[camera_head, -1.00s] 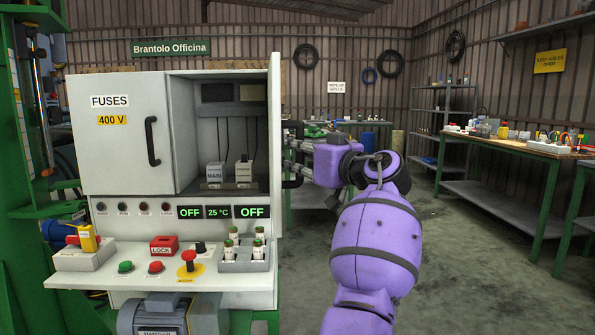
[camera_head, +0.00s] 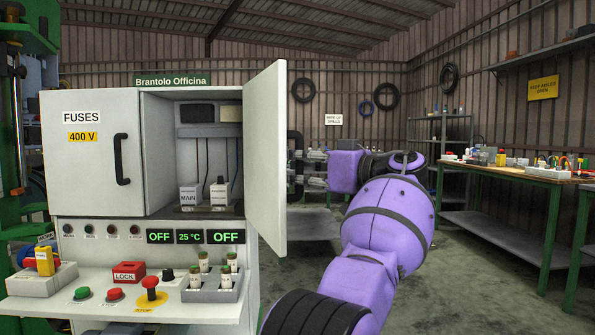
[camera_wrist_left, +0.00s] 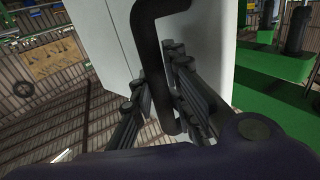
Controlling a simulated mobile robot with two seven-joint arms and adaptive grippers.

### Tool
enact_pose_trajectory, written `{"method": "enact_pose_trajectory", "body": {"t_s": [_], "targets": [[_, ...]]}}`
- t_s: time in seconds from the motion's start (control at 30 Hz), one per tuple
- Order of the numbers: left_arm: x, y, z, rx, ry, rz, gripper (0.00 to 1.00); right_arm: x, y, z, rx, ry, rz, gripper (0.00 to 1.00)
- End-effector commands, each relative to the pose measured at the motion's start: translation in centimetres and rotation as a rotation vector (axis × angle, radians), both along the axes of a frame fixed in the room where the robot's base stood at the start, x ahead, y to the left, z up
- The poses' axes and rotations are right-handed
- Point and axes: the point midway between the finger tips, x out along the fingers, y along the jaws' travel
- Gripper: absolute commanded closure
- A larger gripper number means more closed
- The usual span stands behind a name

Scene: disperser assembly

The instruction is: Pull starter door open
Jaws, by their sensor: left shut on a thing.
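The starter door (camera_head: 266,160) is a white panel on the right side of the grey cabinet. It stands open, and its inner face shows in the head view. Its black bar handle (camera_head: 296,165) is on the outer face, partly hidden behind the door's edge. My left gripper (camera_head: 312,172) is shut on this handle. In the left wrist view, the handle (camera_wrist_left: 160,60) runs between the fingers of my left gripper (camera_wrist_left: 158,98), against the white door (camera_wrist_left: 105,40). My right gripper is not in view.
Inside the open compartment are a MAIN switch block (camera_head: 189,195) and a second block (camera_head: 220,192). The fuses door (camera_head: 97,150) is closed. A ledge with buttons and a fuse holder (camera_head: 212,289) juts out below. Open floor lies right of the cabinet.

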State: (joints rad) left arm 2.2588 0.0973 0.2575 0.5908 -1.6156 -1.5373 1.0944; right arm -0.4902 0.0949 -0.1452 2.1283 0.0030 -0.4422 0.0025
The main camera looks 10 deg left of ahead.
Motion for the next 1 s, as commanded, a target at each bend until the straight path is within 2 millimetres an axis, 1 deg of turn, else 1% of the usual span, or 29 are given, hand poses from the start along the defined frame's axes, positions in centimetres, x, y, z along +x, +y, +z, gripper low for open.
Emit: {"method": "enact_pose_trajectory", "body": {"t_s": [0.03,0.33,0.37,0.43,0.5,0.8,0.87,1.0], "targets": [[0.0,-0.6,-0.8,-0.004,0.016,-0.004,1.0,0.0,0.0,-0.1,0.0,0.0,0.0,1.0],[0.0,-0.5,-0.8,-0.005,0.015,-0.004,1.0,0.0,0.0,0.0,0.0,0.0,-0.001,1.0],[0.0,-0.5,-0.8,-0.004,0.016,-0.004,0.82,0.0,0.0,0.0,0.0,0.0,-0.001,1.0],[0.0,-0.5,-0.7,-0.004,0.015,-0.004,0.72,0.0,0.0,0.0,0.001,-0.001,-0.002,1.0],[0.0,-0.5,-0.6,-0.003,0.011,-0.003,0.66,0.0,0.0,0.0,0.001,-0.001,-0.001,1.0],[-0.1,-0.4,-0.2,-0.001,0.005,-0.002,0.66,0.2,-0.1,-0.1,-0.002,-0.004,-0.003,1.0],[-0.2,-0.8,-0.2,-0.002,0.004,-0.003,0.66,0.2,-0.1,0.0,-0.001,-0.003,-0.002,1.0],[-1.0,-2.8,-0.1,0.0,0.003,-0.005,0.66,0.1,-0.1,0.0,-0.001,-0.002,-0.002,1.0]]}}
